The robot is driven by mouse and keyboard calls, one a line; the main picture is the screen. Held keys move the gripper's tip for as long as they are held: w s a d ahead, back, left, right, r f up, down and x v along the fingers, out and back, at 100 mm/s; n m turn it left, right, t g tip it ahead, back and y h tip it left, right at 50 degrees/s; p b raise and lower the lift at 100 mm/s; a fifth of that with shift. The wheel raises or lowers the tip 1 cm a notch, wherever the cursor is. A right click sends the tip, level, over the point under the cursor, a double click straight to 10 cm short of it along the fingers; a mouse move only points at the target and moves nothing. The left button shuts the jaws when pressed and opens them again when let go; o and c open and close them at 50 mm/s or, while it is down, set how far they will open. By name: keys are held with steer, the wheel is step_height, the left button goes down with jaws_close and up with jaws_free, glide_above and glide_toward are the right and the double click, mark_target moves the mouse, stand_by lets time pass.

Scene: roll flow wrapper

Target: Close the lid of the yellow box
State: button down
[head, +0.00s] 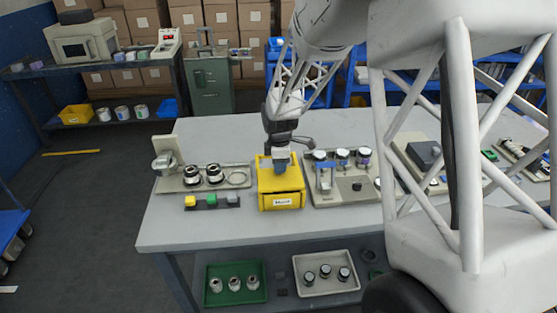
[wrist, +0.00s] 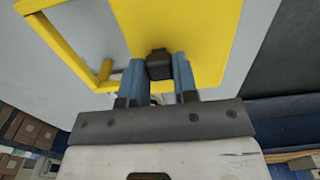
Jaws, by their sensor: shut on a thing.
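The yellow box (head: 282,201) stands on the grey workbench, with a white label on its front. My gripper (head: 282,165) is over the rear part of the box and hides some of it. In the wrist view, my gripper (wrist: 159,72) has its two blue fingers on either side of a dark knob (wrist: 159,62) and is shut on it. The knob sits against a flat yellow panel, seemingly the lid (wrist: 205,35). A yellow rim (wrist: 68,60) shows to the left of the panel. The lid's exact angle is hard to tell.
A tray with metal parts (head: 176,184) and a row of coloured buttons (head: 211,201) lie left of the box. A tray with dark-topped jars (head: 365,198) stands close on the right. The bench front (head: 210,232) is clear.

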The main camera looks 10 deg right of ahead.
mark_target(280, 176)
steer(key=shift+s, duration=0.7)
steer(key=c, duration=0.9)
jaws_free()
steer(key=shift+r, duration=0.1)
step_height(280, 176, up, 8)
steer(key=shift+f, duration=0.15)
steer(key=shift+s, duration=0.15)
